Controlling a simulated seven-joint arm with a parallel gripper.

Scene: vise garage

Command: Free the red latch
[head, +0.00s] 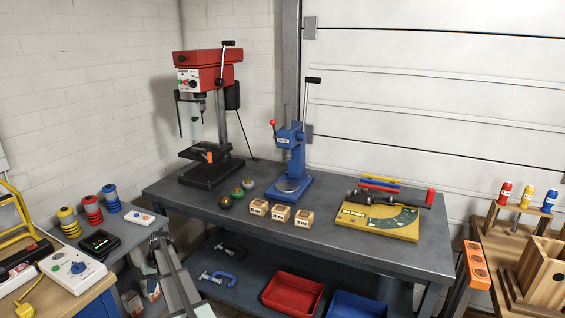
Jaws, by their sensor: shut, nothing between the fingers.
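A small red upright piece (430,197) stands at the right end of a dark bar mechanism (385,196); it is the likeliest red latch, but its catch is too small to make out. The mechanism lies across the back of a yellow base with a green arc scale (378,219) on the right part of the grey bench. My gripper (158,243) is at the lower left, in front of the bench's left end. It is shut and empty, far from the yellow base and touching nothing that I can see.
A blue press (289,160) with a red-knobbed lever and a red drill press (208,80) stand on the bench (330,238). Several wooden blocks (280,213) line its front. Red (291,293) and blue bins sit below. The bench's front right is clear.

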